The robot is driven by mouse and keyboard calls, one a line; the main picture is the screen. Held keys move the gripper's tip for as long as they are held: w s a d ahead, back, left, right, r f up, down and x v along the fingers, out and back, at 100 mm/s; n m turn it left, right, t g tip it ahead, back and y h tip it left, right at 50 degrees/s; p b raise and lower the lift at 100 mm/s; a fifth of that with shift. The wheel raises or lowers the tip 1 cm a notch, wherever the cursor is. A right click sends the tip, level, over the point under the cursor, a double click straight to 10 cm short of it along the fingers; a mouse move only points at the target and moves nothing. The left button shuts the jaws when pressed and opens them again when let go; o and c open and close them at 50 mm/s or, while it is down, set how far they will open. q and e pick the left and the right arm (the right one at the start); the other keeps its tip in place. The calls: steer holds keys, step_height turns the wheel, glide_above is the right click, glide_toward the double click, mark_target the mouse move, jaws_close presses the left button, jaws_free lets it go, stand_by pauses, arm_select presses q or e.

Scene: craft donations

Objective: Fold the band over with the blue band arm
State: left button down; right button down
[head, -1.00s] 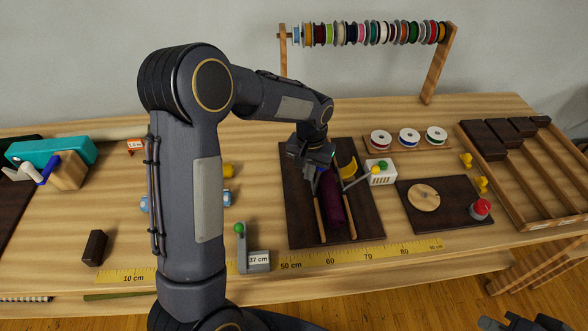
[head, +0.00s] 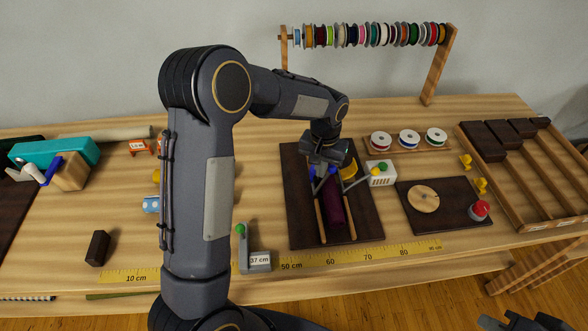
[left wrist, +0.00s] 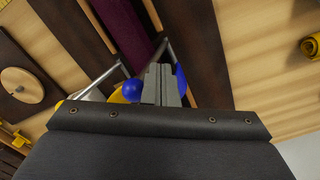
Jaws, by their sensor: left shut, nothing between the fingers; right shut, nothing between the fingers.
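A purple roll (head: 333,207) lies lengthwise on a dark board (head: 361,228) between two wooden rails; it also shows in the left wrist view (left wrist: 125,22). At its far end are thin grey metal arms and two blue parts, one on the left (head: 312,172) and one on the right (head: 332,170). A curved yellow piece (head: 350,168) is beside them. My left gripper (head: 324,164) is shut and empty over this end. In the left wrist view its fingers (left wrist: 162,85) are between a blue ball (left wrist: 132,90) and another blue part (left wrist: 181,82); contact is unclear. My right gripper (head: 515,321) is shut at the bottom right edge.
A white box (head: 380,173) with green and yellow knobs stands just right of the board. A dark plate (head: 447,215) carries a wooden disc and red button. A yellow ruler (head: 320,259) and a stop marked 37 cm (head: 258,262) lie in front. My left arm hides part of the table.

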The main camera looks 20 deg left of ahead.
arm_select(q)
step_height(320, 180, up, 8)
steer(key=p, duration=0.5)
stand_by(0.4)
steer(key=s+a+r+n+t+h, duration=0.1)
steer(key=s+a+r, duration=0.1)
steer(key=s+r, duration=0.45)
steer(key=s+a+r+t+h, duration=0.2)
steer(key=s+a+r, duration=0.15)
steer(key=s, duration=0.55)
steer(key=s+d+f+t+b, duration=0.1)
steer(key=s+d+t, duration=0.1)
steer(key=s, duration=1)
steer(key=shift+s+d+t+h, duration=0.3)
steer(key=shift+s+d+h, duration=0.05)
steer(key=shift+d+h, duration=0.1)
steer(key=shift+w, duration=0.1)
